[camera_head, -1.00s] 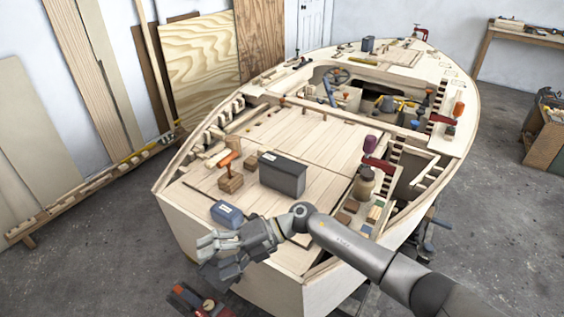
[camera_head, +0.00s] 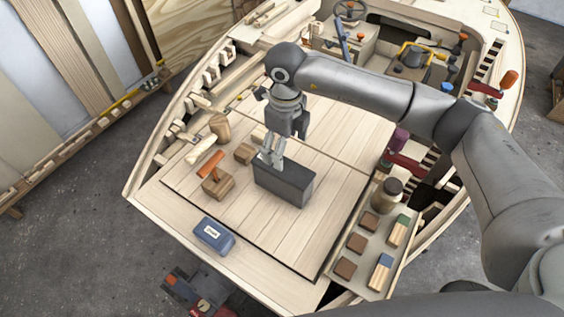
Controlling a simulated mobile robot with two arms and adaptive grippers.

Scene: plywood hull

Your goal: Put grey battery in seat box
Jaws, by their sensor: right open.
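The grey battery (camera_head: 285,185), a dark grey box, stands upright on the plywood deck panel (camera_head: 325,215) in the head view. My right gripper (camera_head: 272,159) points down at the battery's upper left end. Its fingers are open, and their tips are at the battery's top edge. I cannot tell whether they touch it. I cannot tell for certain which part of the hull is the seat box; an open recess (camera_head: 428,192) shows in the right side, partly hidden by my right arm. My left gripper is out of view.
A blue labelled box (camera_head: 214,236) lies near the deck's front edge. An orange-handled tool (camera_head: 211,165) and wooden blocks (camera_head: 218,186) stand left of the battery. A jar (camera_head: 386,195) and several small blocks sit on the right-hand tray (camera_head: 343,290). The deck in front of the battery is clear.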

